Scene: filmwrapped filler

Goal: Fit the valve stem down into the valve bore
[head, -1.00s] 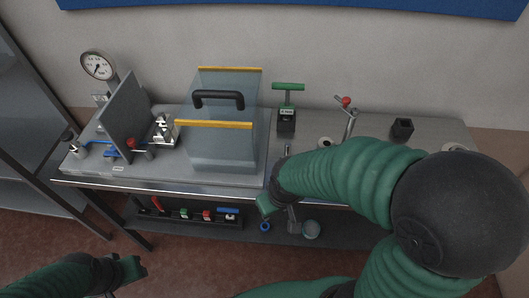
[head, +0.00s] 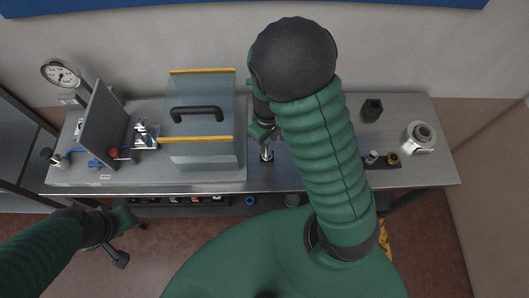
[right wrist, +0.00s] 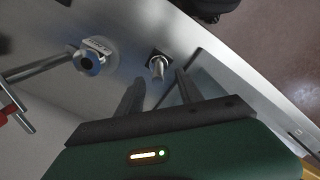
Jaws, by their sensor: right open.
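The valve stem, a shiny metal rod (head: 267,153), stands upright in a dark square base on the bench; it also shows in the right wrist view (right wrist: 158,67). The valve body with its round bore (right wrist: 88,65) lies left of the stem in the right wrist view; my right arm hides it in the head view. My right gripper (head: 266,141) is open and empty just above the stem. Its fingers (right wrist: 160,86) show below the stem in the right wrist view. My left gripper (head: 125,222) is low, in front of the bench; its jaws are unclear.
A clear box with a black handle (head: 197,114) stands left of the stem, close to my right gripper. A grey upright panel (head: 103,125) and a gauge (head: 61,75) are farther left.

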